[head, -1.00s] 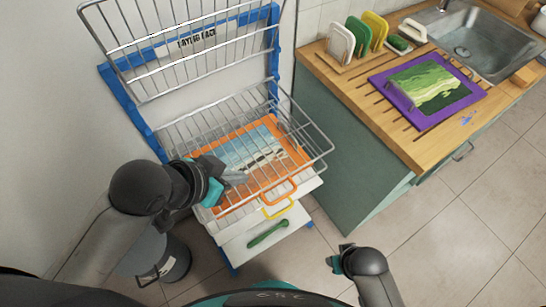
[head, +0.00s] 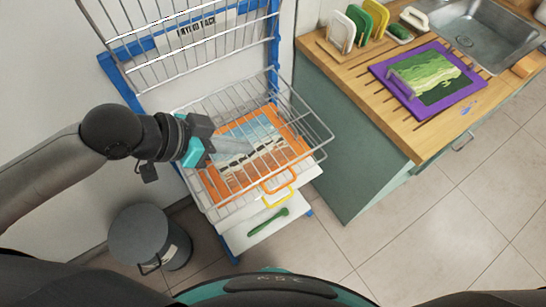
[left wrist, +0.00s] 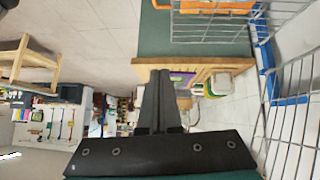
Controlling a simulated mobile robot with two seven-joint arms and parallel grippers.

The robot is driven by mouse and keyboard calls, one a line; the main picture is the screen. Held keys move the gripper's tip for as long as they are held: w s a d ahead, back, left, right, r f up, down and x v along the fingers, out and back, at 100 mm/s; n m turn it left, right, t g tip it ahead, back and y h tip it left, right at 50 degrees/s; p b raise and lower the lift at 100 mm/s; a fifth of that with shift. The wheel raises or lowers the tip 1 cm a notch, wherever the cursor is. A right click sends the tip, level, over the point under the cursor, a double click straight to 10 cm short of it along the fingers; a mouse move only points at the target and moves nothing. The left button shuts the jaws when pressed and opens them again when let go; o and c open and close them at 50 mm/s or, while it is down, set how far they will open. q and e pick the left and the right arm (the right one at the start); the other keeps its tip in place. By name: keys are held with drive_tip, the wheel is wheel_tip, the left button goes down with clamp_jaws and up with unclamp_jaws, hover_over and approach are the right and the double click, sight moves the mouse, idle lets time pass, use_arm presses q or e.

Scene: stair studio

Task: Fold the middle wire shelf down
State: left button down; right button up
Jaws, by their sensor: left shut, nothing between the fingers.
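The blue-framed rack (head: 119,83) stands against the wall in the head view. One wire shelf (head: 312,122) projects out roughly level, with its wires crossing in front of an orange-edged picture (head: 214,184). A higher wire shelf (head: 200,52) stands steeply up against the frame. I cannot tell for sure which one is the middle shelf. My left gripper (head: 248,146) is shut and empty over the left part of the level shelf; contact is unclear. In the left wrist view its shut fingers (left wrist: 160,95) show, with shelf wires (left wrist: 290,120) at right. My right gripper is out of view.
A wooden counter (head: 415,145) on a green cabinet stands close to the rack's right, holding a purple-edged picture (head: 385,87), with a sink (head: 480,40) behind. A grey bin (head: 140,235) stands left of the rack. Tiled floor is clear at lower right.

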use_arm(q)
drive_tip(key=s+a+f+b+x, duration=0.1)
drive_tip(key=f+x, duration=0.1)
drive_tip(key=x, duration=1)
drive_tip(key=shift+f, duration=0.25)
drive_tip(key=shift+a, duration=0.1)
